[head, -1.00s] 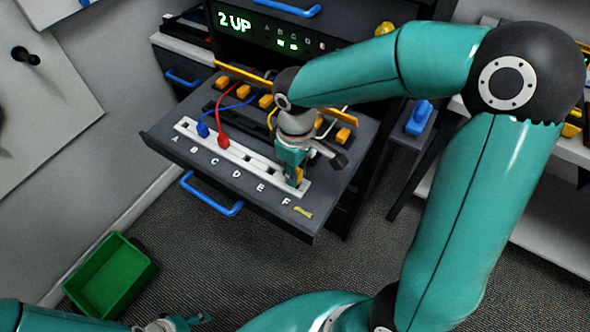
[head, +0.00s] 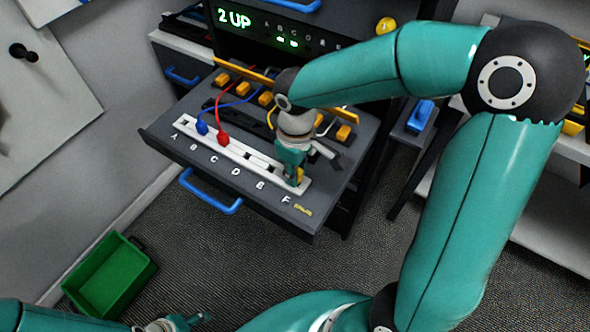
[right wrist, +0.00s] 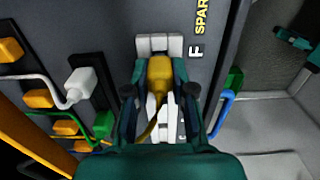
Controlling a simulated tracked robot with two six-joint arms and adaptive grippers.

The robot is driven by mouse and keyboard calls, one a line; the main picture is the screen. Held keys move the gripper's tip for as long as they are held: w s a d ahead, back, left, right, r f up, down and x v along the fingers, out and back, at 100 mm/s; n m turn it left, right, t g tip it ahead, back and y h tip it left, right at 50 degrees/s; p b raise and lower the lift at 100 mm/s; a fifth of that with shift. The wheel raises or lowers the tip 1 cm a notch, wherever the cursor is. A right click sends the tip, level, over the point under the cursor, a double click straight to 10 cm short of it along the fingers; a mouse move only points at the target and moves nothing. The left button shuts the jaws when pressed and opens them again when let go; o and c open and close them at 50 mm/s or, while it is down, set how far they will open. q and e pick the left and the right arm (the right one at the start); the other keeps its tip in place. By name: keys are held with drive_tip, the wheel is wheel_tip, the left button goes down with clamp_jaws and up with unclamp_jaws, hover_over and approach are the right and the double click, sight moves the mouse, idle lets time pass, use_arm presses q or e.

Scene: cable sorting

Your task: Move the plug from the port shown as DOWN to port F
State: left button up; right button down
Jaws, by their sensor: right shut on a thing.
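My right gripper (head: 294,178) is shut on a yellow plug (right wrist: 160,75) at the F end of the white port strip (head: 234,149). The plug stands at port F; the fingers hide how deep it sits. A blue plug (head: 202,128) stands at port B and a red plug (head: 223,138) at port C. The display (head: 235,18) reads "2 UP" with two green lights under its letters. My left gripper (head: 188,322) is low at the bottom edge, mostly cut off, and its jaws are unclear.
The strip lies on an open drawer with a blue handle (head: 211,195). Several orange blocks (head: 266,98) and loose cables lie behind the strip. In the right wrist view a white plug (right wrist: 80,85) and a green plug (right wrist: 103,124) lie left. A green bin (head: 112,277) stands on the floor.

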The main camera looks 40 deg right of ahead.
drive_tip(key=shift+f+b, duration=0.35)
drive_tip(key=shift+f, duration=0.05)
idle(0.4)
idle(0.4)
drive_tip(key=shift+c, duration=2.1)
unclamp_jaws()
drive_tip(key=shift+r, duration=0.15)
drive_tip(key=shift+r+p, duration=2.9)
drive_tip(key=shift+r, duration=0.5)
